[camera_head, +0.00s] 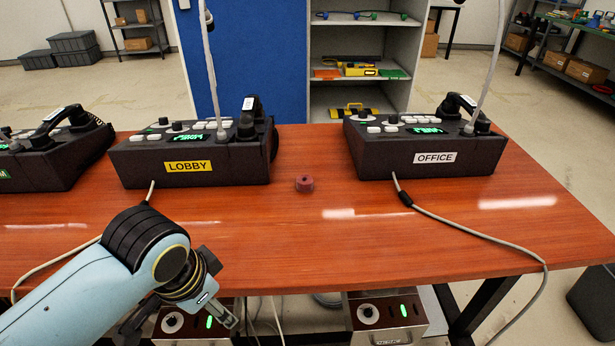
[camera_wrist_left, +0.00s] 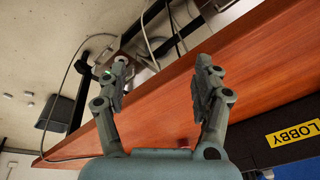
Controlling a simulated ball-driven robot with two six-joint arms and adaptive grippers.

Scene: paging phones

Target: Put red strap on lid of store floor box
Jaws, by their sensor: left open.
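A small dark red roll (camera_head: 305,184), which may be the red strap, sits on the orange-brown table between the LOBBY and OFFICE phone units. My left gripper (camera_head: 222,306) is at the table's front edge, left of and nearer than the roll. In the left wrist view my left gripper (camera_wrist_left: 163,76) is open with nothing between its fingers. Two dark boxes with green lights are under the table, a left one (camera_head: 172,321) partly behind my gripper and a right one (camera_head: 412,309). The right box's label is cut off and unreadable. My right gripper is not in view.
The LOBBY unit (camera_head: 190,157) and OFFICE unit (camera_head: 425,150) stand on the table (camera_head: 350,240), with another unit (camera_head: 45,155) at far left. A grey cable (camera_head: 480,236) crosses the table's right part and hangs over its edge. The front middle of the tabletop is clear.

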